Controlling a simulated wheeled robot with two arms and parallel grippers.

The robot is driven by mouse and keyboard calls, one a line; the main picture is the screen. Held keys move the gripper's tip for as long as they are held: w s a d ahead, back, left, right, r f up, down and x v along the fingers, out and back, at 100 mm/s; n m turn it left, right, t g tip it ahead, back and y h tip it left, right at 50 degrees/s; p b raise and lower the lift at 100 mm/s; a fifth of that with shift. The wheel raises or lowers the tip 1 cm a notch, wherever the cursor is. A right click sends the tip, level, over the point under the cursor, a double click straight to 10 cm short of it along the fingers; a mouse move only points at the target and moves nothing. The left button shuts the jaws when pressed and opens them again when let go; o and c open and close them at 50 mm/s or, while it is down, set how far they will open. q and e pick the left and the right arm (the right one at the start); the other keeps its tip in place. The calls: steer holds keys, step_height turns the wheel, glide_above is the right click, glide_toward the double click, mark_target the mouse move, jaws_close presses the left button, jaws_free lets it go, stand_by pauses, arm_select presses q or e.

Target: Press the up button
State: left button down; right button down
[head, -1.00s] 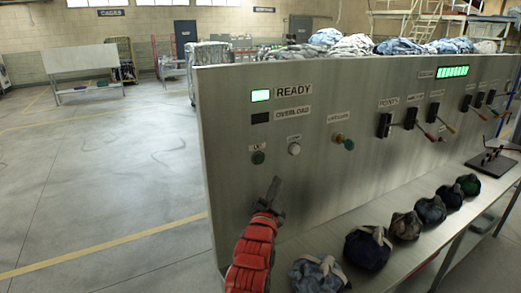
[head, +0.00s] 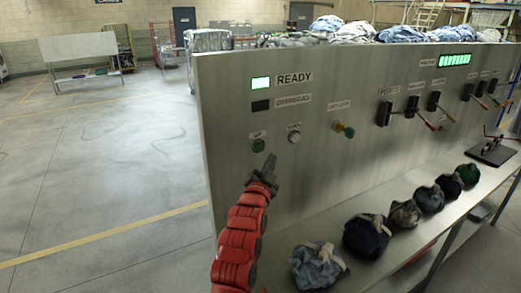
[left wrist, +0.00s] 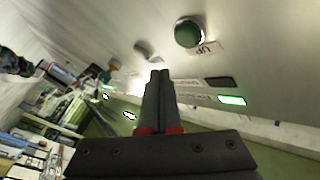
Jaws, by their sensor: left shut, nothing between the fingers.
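The green up button (head: 258,145) sits on the grey metal panel, under a small label reading "UP". In the left wrist view the green button (left wrist: 188,33) shows large near the top, with its "UP" label beside it. My left gripper (head: 269,162) is shut and empty, just below and right of the button in the head view. In the left wrist view its closed fingers (left wrist: 159,82) point up the picture, below and left of the button. The fingertips look apart from the button. My right gripper does not show.
A white button (head: 294,137) sits right of the green one, then a yellow-and-teal knob (head: 345,130) and several levers (head: 384,113). A lit green READY lamp (head: 261,83) is above. Several sling bags (head: 367,236) lie on the metal shelf (head: 300,232) below.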

mark_target(259, 147)
arm_select(q)
steer(key=w+a+b, duration=0.2)
steer(key=w+b, duration=0.1)
steer(key=shift+w, duration=0.15)
stand_by(2.0)
steer(key=shift+w+a+b, duration=0.15)
steer(key=shift+w+b, duration=0.2)
steer(key=shift+b, duration=0.55)
